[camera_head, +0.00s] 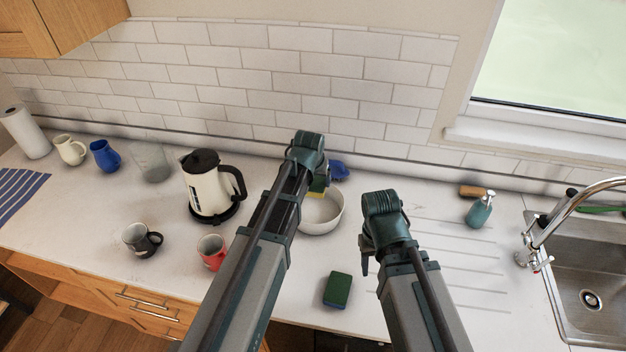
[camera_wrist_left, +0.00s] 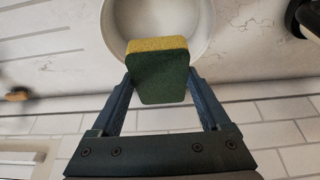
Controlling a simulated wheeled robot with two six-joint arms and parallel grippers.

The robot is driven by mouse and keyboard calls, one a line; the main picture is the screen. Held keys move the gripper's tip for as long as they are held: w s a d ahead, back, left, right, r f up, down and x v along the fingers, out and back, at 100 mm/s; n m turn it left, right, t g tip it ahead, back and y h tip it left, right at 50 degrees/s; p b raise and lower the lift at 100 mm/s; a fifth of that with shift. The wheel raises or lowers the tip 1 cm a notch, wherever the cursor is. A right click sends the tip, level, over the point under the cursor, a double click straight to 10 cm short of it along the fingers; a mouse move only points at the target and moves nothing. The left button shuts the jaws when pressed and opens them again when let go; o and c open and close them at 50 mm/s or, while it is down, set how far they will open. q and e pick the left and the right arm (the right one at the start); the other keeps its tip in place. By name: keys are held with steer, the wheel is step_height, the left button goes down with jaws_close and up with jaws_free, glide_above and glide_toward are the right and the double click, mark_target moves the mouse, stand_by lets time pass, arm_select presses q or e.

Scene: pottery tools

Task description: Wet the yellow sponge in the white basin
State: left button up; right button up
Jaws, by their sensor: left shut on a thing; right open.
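The yellow sponge with a green side (camera_head: 318,185) is held in my left gripper (camera_head: 322,178), over the back left part of the white basin (camera_head: 322,218). In the left wrist view the sponge (camera_wrist_left: 158,72) sits between the two fingers of my left gripper (camera_wrist_left: 160,88), and its yellow edge overlaps the basin (camera_wrist_left: 185,65). I cannot tell its height above the basin floor, and no water can be made out. My right gripper (camera_head: 366,262) is open and empty, to the right of the basin; its fingers are partly hidden.
A second green sponge (camera_head: 338,290) lies on the counter in front of the basin. A kettle (camera_head: 205,188), red mug (camera_head: 211,252) and black mug (camera_head: 141,240) stand left. A soap bottle (camera_head: 480,208) and sink (camera_head: 590,290) are right.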

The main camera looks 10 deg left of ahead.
arm_select(q)
steer(key=shift+s+f, duration=0.1)
steer(key=shift+s, duration=0.05)
steer(key=shift+f+b, duration=0.6)
steer(key=shift+b, duration=0.1)
step_height(320, 180, down, 10)
steer(key=b, duration=0.9)
steer(key=shift+r+b, duration=0.15)
steer(key=shift+b, duration=0.25)
arm_select(e)
glide_above(368, 297)
steer(key=f, duration=1.1)
steer(key=shift+w+a+f, duration=0.1)
steer(key=shift+a, duration=0.1)
steer(key=shift+f, duration=0.15)
arm_select(q)
steer(key=shift+f+b, duration=1.25)
arm_select(e)
steer(key=shift+f, duration=1.05)
arm_select(q)
steer(key=shift+f, duration=0.1)
arm_select(e)
steer(key=shift+f, duration=0.15)
